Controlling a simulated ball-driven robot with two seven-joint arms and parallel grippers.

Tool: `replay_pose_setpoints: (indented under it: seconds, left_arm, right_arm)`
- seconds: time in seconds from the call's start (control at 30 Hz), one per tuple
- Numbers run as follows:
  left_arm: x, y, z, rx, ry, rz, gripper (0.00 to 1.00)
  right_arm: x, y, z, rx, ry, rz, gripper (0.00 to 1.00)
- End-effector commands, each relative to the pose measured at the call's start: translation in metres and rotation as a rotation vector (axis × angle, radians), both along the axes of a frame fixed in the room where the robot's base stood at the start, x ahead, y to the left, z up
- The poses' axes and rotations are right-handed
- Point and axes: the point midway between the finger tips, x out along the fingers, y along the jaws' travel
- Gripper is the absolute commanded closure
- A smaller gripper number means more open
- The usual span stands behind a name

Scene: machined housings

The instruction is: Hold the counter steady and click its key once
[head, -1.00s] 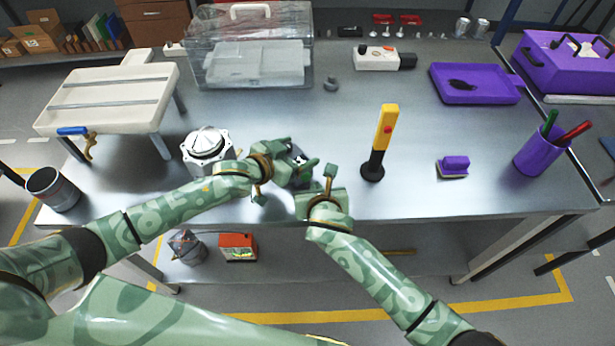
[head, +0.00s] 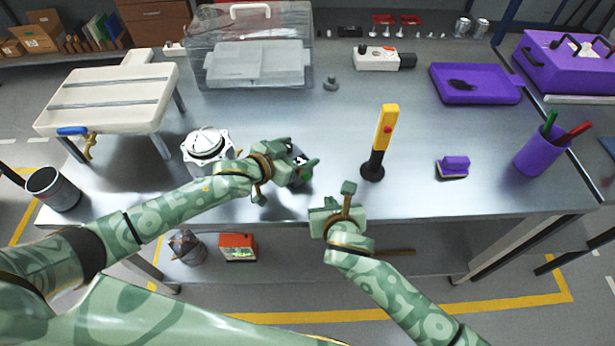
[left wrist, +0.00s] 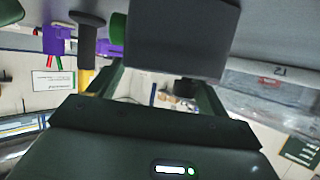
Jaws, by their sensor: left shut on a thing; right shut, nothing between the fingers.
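The counter (head: 299,154) is mostly hidden by my left gripper (head: 301,163) in the head view; only a small dark and white part shows. My left gripper is shut on it, low over the front middle of the table. In the left wrist view the counter (left wrist: 180,38) is a plain dark grey block between the fingers. Its key and its display cannot be made out. My right gripper (head: 348,190) is shut and empty, to the right of the counter and apart from it, near the table's front edge.
A yellow and black post with a red button (head: 384,140) stands to the right of the grippers. A white and silver round housing (head: 207,147) stands close to the left. A purple brush-like block (head: 454,166) lies farther right. The table (head: 300,118) is clear behind the counter.

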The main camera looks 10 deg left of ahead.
Motion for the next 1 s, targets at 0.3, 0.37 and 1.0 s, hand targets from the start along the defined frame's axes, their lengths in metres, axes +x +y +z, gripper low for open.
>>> replay_pose_setpoints:
  seconds: [0.3, 0.37, 1.0]
  left_arm:
    - [-0.002, 0.0, -0.003, 0.002, 0.007, 0.001, 0.51]
    - [-0.002, 0.0, -0.003, 0.002, 0.007, 0.001, 0.51]
    - [-0.036, 0.02, 0.014, 0.0, 0.005, 0.0, 0.0]
  right_arm:
    - [0.0, 0.0, 0.0, 0.0, 0.0, 0.0, 1.0]
    - [0.0, 0.0, 0.0, 0.0, 0.0, 0.0, 1.0]
    - [0.0, 0.0, 0.0, 0.0, 0.0, 0.0, 1.0]
